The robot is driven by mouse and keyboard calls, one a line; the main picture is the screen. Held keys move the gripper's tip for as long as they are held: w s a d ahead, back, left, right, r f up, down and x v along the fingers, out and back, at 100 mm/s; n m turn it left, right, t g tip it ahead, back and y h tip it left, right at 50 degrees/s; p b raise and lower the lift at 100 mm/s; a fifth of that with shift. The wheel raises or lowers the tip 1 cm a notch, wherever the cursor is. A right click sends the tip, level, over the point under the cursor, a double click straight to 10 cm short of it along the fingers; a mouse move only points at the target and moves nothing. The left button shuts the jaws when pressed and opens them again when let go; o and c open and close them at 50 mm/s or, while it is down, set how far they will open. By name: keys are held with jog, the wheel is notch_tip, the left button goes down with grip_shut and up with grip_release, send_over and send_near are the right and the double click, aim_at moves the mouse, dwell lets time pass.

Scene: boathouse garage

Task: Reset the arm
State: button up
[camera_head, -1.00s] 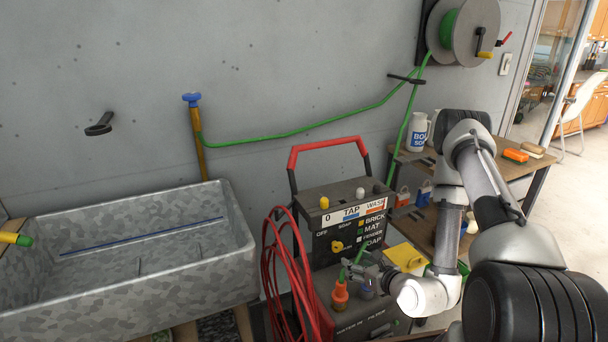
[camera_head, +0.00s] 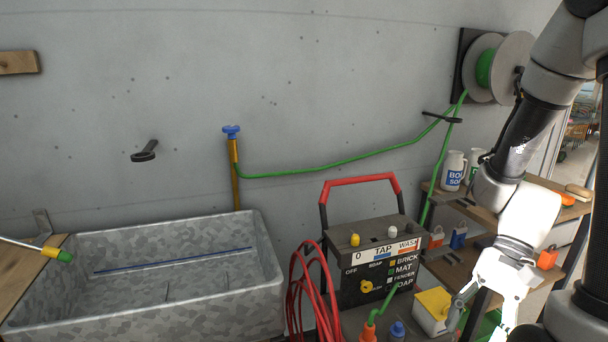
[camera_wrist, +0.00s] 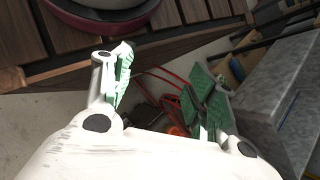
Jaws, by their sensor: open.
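My gripper (camera_head: 480,318) hangs at the lower right of the head view, pointing down, beside the right side of the washer machine (camera_head: 380,258). The wrist view shows my gripper (camera_wrist: 165,88) with its two green-padded fingers spread apart and nothing between them. My arm rises from it along the right edge of the head view. The gripper's lower end is partly cut off by the bottom of the head view.
A grey trough (camera_head: 145,305) stands at left, with red hose (camera_head: 297,300) beside the machine. A green hose (camera_head: 330,163) runs along the wall to a reel (camera_head: 484,68). A shelf (camera_head: 470,207) with jugs stands behind my arm. A yellow-topped box (camera_head: 433,303) is close left of my gripper.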

jog(key=w+d+r+n+t+h, duration=0.4)
jog(key=d+r+n+t+h, duration=0.15)
jog(key=d+r, duration=0.35)
notch_tip(320, 180, up, 9)
jog(key=s+a+t, duration=0.1)
jog(key=a+t, duration=0.1)
jog(key=t, duration=0.2)
jog(key=shift+r+n, duration=0.15)
jog(key=shift+n, duration=0.2)
jog(key=shift+a+h, duration=0.1)
jog(key=shift+h, duration=0.15)
